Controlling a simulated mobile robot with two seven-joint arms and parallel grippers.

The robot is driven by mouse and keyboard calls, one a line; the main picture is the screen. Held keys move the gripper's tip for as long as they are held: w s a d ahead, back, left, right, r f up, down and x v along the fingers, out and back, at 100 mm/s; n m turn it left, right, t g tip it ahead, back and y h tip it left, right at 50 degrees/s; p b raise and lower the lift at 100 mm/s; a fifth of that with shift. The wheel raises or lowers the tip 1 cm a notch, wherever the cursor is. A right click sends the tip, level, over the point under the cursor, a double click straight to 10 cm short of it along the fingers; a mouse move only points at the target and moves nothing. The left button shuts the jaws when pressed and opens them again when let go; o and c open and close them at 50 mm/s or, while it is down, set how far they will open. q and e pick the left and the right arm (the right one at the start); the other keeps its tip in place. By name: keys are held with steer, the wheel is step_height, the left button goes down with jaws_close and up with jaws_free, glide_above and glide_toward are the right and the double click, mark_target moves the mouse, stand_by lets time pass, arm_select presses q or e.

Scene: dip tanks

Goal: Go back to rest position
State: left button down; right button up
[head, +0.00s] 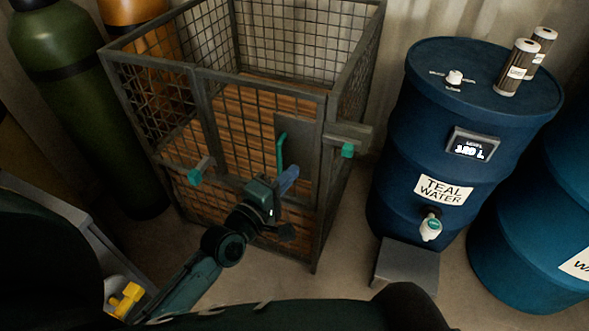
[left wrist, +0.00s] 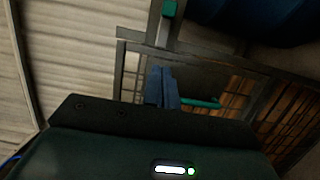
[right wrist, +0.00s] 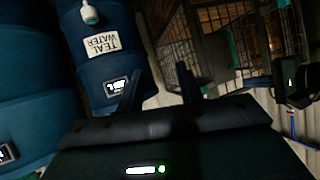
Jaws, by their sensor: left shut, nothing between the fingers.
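My left gripper (head: 290,178) is in front of the mesh cage's door, close to the teal door handle (head: 281,150). Its blue fingers are together with nothing between them. In the left wrist view the fingers (left wrist: 161,88) show against the cage, beside the teal handle (left wrist: 200,103); whether they touch it I cannot tell. My right gripper (right wrist: 158,88) shows in the right wrist view, its two dark fingers apart and empty, facing the blue drum and the cage. In the head view its fingers cannot be made out.
The mesh cage (head: 203,85) has teal-tipped latches (head: 195,176). Right of it stands a blue TEAL WATER drum (head: 400,150) with a tap (head: 430,228), a display (head: 472,146) and a grey block (head: 407,268) below. Another blue drum (head: 520,240) and a green cylinder (head: 85,110) flank them.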

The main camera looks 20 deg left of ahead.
steer(key=shift+f, duration=0.1)
stand_by(0.3)
